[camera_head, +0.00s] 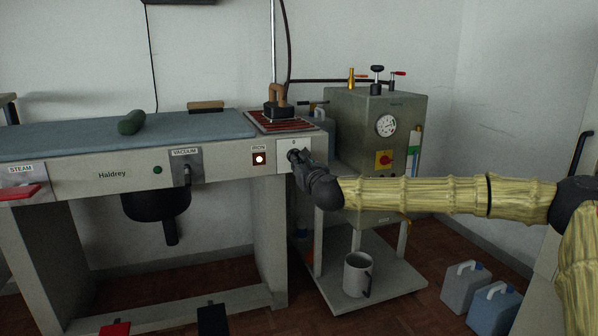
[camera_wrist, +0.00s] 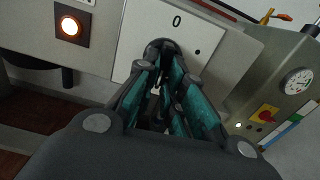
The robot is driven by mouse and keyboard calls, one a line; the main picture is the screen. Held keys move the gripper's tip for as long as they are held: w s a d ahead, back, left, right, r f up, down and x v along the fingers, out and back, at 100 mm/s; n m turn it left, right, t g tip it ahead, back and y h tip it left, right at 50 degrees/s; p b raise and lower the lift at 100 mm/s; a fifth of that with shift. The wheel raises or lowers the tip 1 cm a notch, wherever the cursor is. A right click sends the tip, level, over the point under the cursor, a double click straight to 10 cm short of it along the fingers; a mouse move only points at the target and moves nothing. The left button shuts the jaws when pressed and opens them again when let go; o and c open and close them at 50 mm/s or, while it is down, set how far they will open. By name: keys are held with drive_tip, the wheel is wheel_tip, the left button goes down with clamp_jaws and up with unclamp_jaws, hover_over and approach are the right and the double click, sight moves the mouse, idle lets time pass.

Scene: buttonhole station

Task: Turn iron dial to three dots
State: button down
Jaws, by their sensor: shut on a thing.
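The iron dial (camera_wrist: 160,47) is a dark round knob on a pale plate (camera_wrist: 209,41) on the front of the pressing table. A "0" is printed on the plate above the knob and one dot shows to its right; other marks are hidden behind my gripper. My gripper (camera_wrist: 163,68) is shut on the dial, with its teal-padded fingers around the knob. In the head view my gripper (camera_head: 297,157) reaches the table's front at its right end and covers most of the dial. The iron (camera_head: 279,108) stands on a red rest above.
A lit orange lamp (camera_head: 259,158) labelled IRON is left of the dial, and the vacuum switch (camera_head: 187,172) is further left. The grey boiler (camera_head: 376,130) with gauge and valves stands close at right. A mug (camera_head: 357,274) sits on its lower shelf.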

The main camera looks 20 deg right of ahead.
drive_tip(key=shift+f+m+b, duration=0.15)
drive_tip(key=shift+m+b, duration=0.15)
drive_tip(key=shift+m, duration=0.1)
drive_tip(key=c, duration=1.5)
unclamp_jaws()
drive_tip(key=shift+d, duration=0.1)
drive_tip(key=s, duration=1.2)
drive_tip(key=shift+d, duration=0.15)
